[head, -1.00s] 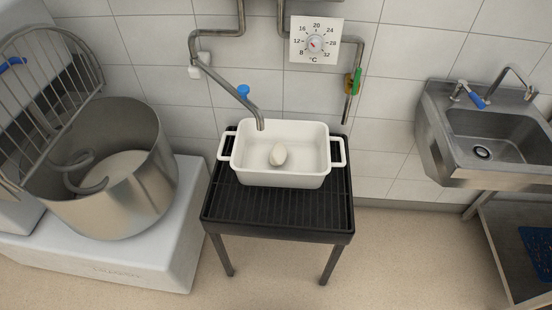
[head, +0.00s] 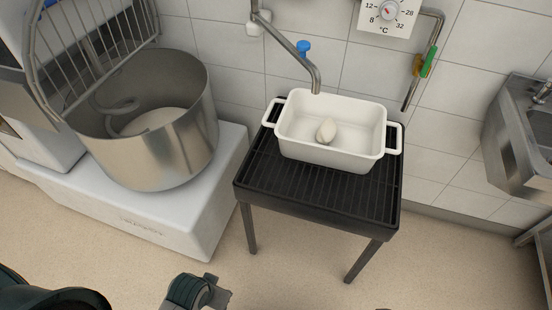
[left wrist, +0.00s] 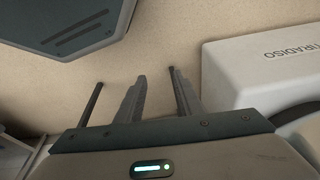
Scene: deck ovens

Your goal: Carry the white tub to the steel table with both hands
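The white tub (head: 330,158) stands upright on a black slatted stand (head: 300,188) in the head view. It has a loop handle at each short end, the left one (head: 271,112) and the right one (head: 396,138). A pale rounded lump (head: 326,131) lies inside it. My left gripper (left wrist: 157,75) shows in the left wrist view with its fingers apart and nothing between them, over bare floor and away from the tub. A part of my arm shows at the bottom of the head view. My right gripper is not in view. I cannot make out the steel table.
A mixer with a steel bowl (head: 165,150) and white base (head: 190,205) stands left of the stand. A pipe spout (head: 316,80) hangs close above the tub's back rim. A steel sink (head: 512,140) is at the right. The floor (head: 310,268) before the stand is clear.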

